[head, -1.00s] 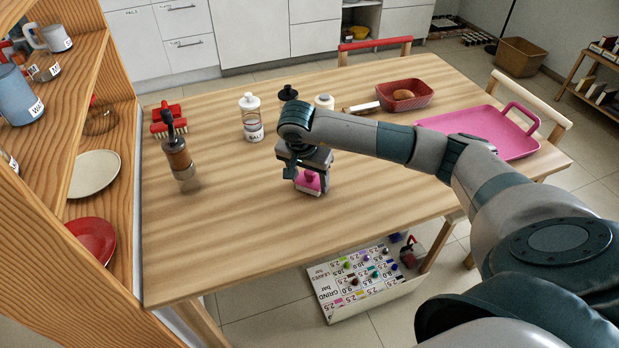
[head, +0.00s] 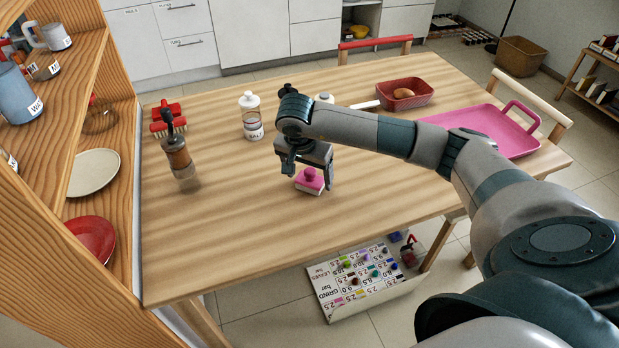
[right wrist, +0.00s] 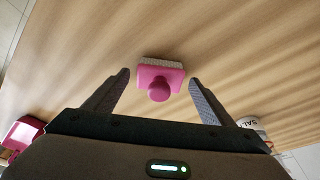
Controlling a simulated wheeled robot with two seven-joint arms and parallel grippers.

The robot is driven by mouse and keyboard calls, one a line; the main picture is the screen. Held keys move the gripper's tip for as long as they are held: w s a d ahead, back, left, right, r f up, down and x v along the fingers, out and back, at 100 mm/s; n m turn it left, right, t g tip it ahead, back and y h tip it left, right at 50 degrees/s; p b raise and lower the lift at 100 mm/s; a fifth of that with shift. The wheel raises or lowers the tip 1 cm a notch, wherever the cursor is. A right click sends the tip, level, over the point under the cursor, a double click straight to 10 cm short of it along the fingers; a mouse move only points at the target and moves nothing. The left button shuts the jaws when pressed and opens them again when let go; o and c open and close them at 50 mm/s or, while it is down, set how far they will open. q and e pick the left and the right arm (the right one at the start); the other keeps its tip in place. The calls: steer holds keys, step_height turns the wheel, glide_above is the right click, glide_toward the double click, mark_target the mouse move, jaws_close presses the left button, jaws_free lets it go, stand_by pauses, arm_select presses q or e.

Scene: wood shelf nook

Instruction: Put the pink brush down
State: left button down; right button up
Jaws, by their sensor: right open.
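The pink brush (head: 310,180) sits upright on the wooden table, knob up and pale bristles down. It also shows in the right wrist view (right wrist: 160,76), between and a little beyond the fingertips. My right gripper (head: 308,178) is open above and around the brush, its fingers apart from it on both sides; the open fingers also show in the right wrist view (right wrist: 158,80). My left gripper is not in view.
A salt shaker (head: 251,117) and a pepper mill (head: 177,152) stand to the left, with a red brush (head: 168,118) behind. A red basket (head: 405,94) and pink tray (head: 490,128) lie to the right. The table front (head: 250,235) is clear.

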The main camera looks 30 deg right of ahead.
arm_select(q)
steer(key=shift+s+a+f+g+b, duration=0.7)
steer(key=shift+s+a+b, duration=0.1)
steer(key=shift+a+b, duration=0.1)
arm_select(e)
steer(key=v, duration=1)
steer(key=shift+r, duration=0.35)
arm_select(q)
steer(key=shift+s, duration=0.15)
arm_select(e)
steer(key=shift+s+f, duration=0.1)
steer(key=shift+s, duration=0.05)
